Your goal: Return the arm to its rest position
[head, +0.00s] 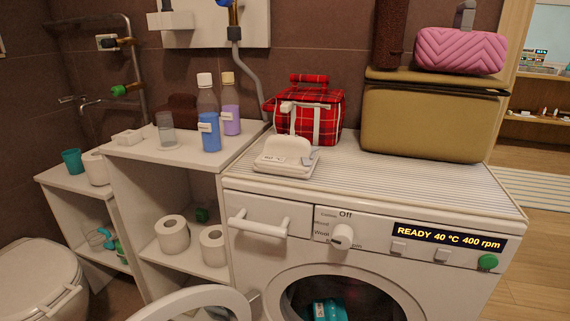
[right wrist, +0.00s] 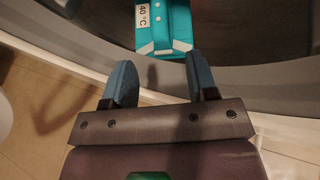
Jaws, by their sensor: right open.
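My right gripper (right wrist: 160,68) shows in the right wrist view with its two blue fingers spread apart and nothing between them. Just beyond the fingertips is a teal item (right wrist: 175,30) with a white "40 °C" label, inside the dark round opening of the washing machine. The teal item also shows through the opening in the head view (head: 329,309). The washing machine (head: 262,265) has its white round door (head: 190,299) swung open to the left. Its display (head: 448,238) reads "READY 40 °C 400 rpm". Neither gripper shows in the head view.
On the machine top stand a red plaid bag (head: 325,97), a white device (head: 283,157) and an olive case (head: 430,125) with a pink bag (head: 462,53) on it. A white shelf (head: 135,185) with bottles and paper rolls stands left. A toilet (head: 40,278) is at far left.

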